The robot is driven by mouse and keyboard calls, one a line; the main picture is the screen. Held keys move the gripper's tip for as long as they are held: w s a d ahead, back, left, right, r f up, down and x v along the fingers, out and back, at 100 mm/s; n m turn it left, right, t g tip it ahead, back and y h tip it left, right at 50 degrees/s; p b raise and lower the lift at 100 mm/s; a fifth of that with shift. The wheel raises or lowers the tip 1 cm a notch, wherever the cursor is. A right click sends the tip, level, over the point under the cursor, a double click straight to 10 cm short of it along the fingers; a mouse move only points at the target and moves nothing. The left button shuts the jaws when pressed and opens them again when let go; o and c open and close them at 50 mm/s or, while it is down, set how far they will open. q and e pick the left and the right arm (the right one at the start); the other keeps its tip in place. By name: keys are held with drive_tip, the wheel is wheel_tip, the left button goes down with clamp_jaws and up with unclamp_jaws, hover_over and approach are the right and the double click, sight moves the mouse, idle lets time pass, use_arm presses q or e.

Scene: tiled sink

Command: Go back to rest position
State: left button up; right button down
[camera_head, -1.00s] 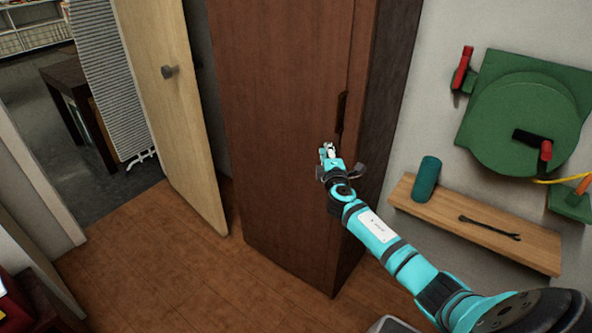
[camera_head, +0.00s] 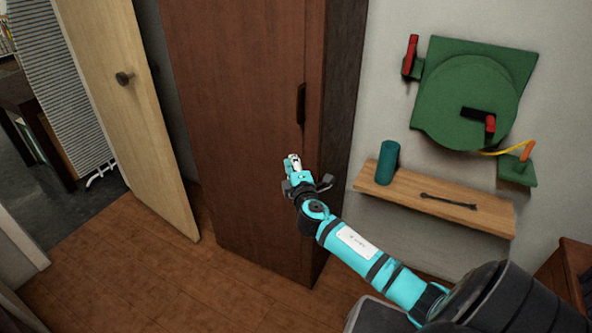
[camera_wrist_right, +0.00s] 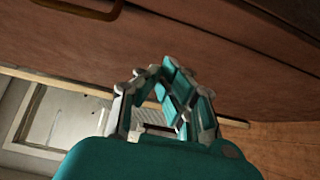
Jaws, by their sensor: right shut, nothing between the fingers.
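My right gripper (camera_head: 292,163) is shut and empty. In the head view it is in front of the tall brown wooden cabinet (camera_head: 235,120), below and left of the dark handle (camera_head: 301,104). I cannot tell the exact gap to the cabinet. In the right wrist view the gripper fingers (camera_wrist_right: 160,75) meet at their tips, with the cabinet's brown front behind them and the handle at the upper left. My left gripper is out of view.
A wooden shelf (camera_head: 440,206) on the right wall holds a teal cylinder (camera_head: 389,162) and a dark tool (camera_head: 448,201). A green wall-mounted reel (camera_head: 465,100) hangs above it. A light wooden door (camera_head: 125,110) stands open on the left. The floor (camera_head: 130,265) before it is clear.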

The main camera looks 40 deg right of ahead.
drive_tip(key=v, duration=0.3)
drive_tip(key=shift+s, duration=0.15)
drive_tip(key=shift+f, duration=0.15)
drive_tip(key=s+a+f+m+g+y, duration=0.1)
drive_tip(key=s+a+f+g+y, duration=0.15)
drive_tip(key=s+f, duration=0.65)
drive_tip(key=s+a+f+m+g+y+p, duration=0.1)
drive_tip(key=s+a+f+m+g, duration=0.15)
drive_tip(key=f, duration=1.35)
drive_tip(key=s+a+f+m+g+y, duration=0.1)
drive_tip(key=s+a+f+g, duration=0.3)
drive_tip(key=f, duration=0.8)
drive_tip(key=s+a+f+m+g+y, duration=0.1)
drive_tip(key=s+a+f, duration=0.3)
drive_tip(key=s, duration=0.7)
drive_tip(key=s+a+f+m+g+y+p, duration=0.1)
drive_tip(key=s+a+f+m+g, duration=0.1)
drive_tip(key=s+f, duration=0.5)
drive_tip(key=s+a+f+m+g+y, duration=0.2)
drive_tip(key=s+a+f, duration=0.4)
drive_tip(key=s, duration=1.1)
drive_tip(key=shift+a+g, duration=0.4)
drive_tip(key=shift+a, duration=0.1)
